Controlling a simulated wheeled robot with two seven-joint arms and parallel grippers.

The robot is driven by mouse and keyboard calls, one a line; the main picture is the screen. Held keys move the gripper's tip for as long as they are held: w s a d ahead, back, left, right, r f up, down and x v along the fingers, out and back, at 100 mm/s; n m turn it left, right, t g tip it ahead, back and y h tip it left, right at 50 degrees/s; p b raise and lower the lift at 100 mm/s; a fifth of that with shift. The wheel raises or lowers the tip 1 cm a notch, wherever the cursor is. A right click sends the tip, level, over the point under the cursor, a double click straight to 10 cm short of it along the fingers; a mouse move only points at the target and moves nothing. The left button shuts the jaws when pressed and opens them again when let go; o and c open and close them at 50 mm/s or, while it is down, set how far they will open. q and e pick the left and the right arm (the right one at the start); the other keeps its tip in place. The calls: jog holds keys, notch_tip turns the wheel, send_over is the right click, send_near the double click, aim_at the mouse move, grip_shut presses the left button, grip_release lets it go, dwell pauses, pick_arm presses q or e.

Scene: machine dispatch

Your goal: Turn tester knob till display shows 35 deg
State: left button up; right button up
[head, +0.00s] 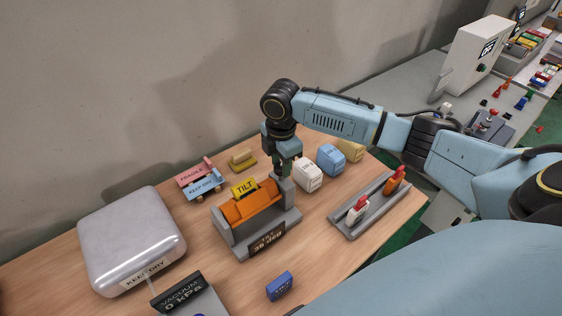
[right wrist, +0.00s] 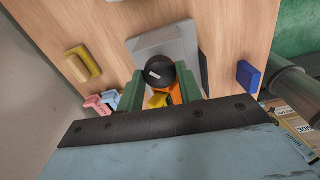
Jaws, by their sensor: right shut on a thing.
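The tilt tester (head: 225,232) is a grey cradle with an orange block (head: 250,205) and a yellow TILT label, standing on the wooden table. Its front display (head: 268,238) reads roughly 36 deg; the last digit is too small to be sure of. My right gripper (head: 283,170) points down at the tester's right end. In the right wrist view, my right gripper (right wrist: 165,92) has its green fingers shut on the round black knob (right wrist: 158,74), one on each side. In the head view the gripper mostly hides the knob. My left gripper is not in view.
White (head: 308,174), blue (head: 330,158) and tan blocks stand right of the tester. A silver KEEP DRY case (head: 130,235), a vacuum display (head: 182,292) and a small blue block (head: 280,287) are left and in front.

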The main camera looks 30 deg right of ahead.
aim_at(281, 166)
jog(key=shift+w+r+n, duration=0.1)
jog(key=shift+n, duration=0.7)
jog(key=o, duration=1)
notch_tip(281, 166, up, 13)
jog(key=shift+r+b, duration=0.15)
jog(key=shift+b, duration=0.65)
